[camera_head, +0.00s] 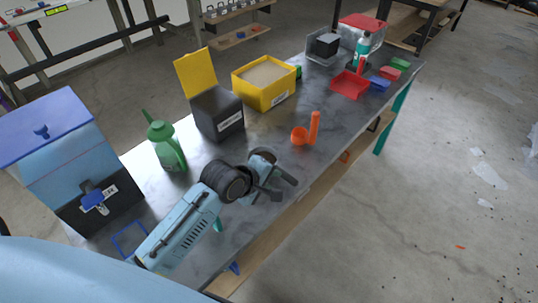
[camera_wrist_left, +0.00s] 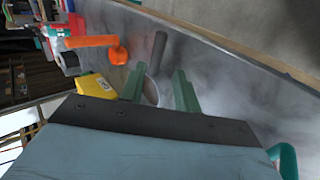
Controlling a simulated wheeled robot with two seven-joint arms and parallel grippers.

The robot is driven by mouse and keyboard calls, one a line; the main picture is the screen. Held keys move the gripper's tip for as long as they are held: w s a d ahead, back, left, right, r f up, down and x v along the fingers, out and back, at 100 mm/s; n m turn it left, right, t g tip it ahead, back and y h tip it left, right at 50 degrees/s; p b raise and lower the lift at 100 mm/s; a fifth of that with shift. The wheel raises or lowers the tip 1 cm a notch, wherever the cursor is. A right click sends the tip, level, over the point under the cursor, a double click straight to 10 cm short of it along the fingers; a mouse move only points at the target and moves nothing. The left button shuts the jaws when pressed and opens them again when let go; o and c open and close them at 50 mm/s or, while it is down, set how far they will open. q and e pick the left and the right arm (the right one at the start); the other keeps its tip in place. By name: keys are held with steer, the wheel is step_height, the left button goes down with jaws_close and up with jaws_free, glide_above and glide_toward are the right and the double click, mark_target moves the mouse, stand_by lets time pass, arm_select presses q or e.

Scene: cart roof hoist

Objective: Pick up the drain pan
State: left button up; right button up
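A grey rounded piece with a dark handle (camera_wrist_left: 158,48) lies on the table between and beyond my left fingertips in the left wrist view. It looks like a small pan; I cannot tell for sure that it is the drain pan. In the head view it is mostly hidden by my gripper. My left gripper (camera_head: 283,185) is low over the table's front edge. Its two green fingers (camera_wrist_left: 158,82) stand apart in the left wrist view, with nothing clearly held. I cannot tell whether they touch the piece. My right gripper is in neither view.
An orange scoop (camera_head: 298,136) stands beyond my gripper. A red tray (camera_head: 349,86) lies further back. A yellow bin (camera_head: 263,98), a black box (camera_head: 217,117), a green bottle (camera_head: 168,152) and a blue bin (camera_head: 60,150) line the table's far side.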

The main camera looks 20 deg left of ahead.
mark_target(289, 179)
arm_select(q)
steer(key=b+x, duration=0.1)
steer(key=x, duration=0.4)
steer(key=shift+w+d+f, duration=0.1)
steer(key=shift+d+f, duration=0.05)
steer(key=shift+f, duration=0.15)
steer(key=shift+w+d+f, duration=0.1)
steer(key=shift+w+f, duration=0.15)
steer(key=shift+w, duration=0.05)
steer(key=shift+w+f+b, duration=0.25)
steer(key=shift+b, duration=0.05)
steer(key=b+x, duration=0.1)
steer(key=x, duration=0.2)
steer(key=shift+w+d+f, duration=0.1)
steer(key=shift+w, duration=0.15)
steer(key=shift+w+d+f, duration=0.1)
steer(key=shift+w+f, duration=0.2)
jaws_close()
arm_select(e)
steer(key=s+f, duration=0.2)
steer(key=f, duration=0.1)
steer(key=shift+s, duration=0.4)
